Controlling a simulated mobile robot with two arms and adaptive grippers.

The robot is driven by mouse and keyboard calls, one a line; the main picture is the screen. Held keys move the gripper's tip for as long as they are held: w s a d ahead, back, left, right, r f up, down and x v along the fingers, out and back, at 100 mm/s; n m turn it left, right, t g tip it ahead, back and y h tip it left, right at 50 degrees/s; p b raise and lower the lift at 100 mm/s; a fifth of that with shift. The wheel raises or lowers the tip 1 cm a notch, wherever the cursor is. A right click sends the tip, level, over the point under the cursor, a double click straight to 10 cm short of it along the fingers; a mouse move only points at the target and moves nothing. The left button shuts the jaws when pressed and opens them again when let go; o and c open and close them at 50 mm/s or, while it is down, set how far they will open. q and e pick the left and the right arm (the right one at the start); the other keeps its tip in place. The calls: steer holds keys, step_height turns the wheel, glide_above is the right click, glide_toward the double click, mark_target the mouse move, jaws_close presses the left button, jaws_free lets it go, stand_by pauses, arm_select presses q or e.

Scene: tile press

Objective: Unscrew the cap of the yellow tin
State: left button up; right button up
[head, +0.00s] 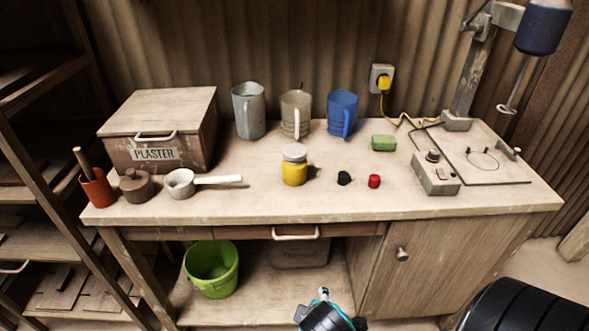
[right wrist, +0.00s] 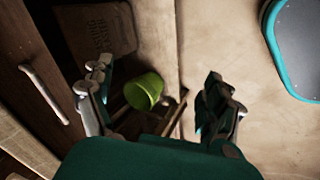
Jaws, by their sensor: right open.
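The yellow tin (head: 294,172) stands upright in the middle of the workbench in the head view. A black and teal part of mine shows at the bottom edge of the head view, in front of the bench. My left gripper is not in view.
A black piece (head: 344,178) and a red piece (head: 374,181) lie right of the tin. Three jugs, including a blue one (head: 342,113), stand behind. A white pan (head: 180,184) is left, a control box (head: 435,174) right. A green bucket (head: 211,268) sits below the drawer (head: 270,231).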

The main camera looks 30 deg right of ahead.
steer(key=w+r+n+t+h, duration=0.1)
steer(key=w+r+n+h, duration=0.2)
steer(key=w+r+n, duration=0.1)
steer(key=w+d+r+n+t+h, duration=0.1)
steer(key=w+r+n+t+h, duration=0.1)
steer(key=w+r+n, duration=0.2)
steer(key=w+r+n+t+h, duration=0.1)
steer(key=w+r+n+h, duration=0.2)
steer(key=w+n, duration=0.3)
steer(key=shift+w+d+r+n+t+h, duration=0.25)
steer(key=shift+w+r+n+t, duration=0.2)
steer(key=shift+r, duration=0.25)
steer(key=n+t+h, duration=0.2)
steer(key=n, duration=0.2)
glide_toward(288, 171)
steer(key=v, duration=0.4)
steer(key=x, duration=1.1)
steer(key=shift+w+d, duration=0.15)
steer(key=shift+d, duration=0.1)
steer(key=shift+s+d+p+x, duration=0.1)
steer(key=shift+s+p+x, duration=0.1)
steer(key=shift+x, duration=1.25)
steer(key=shift+s+d+p+x, duration=0.1)
steer(key=shift+d+p+x, duration=0.05)
steer(key=shift+x, duration=1.3)
steer(key=c, duration=1.4)
steer(key=shift+c, duration=0.2)
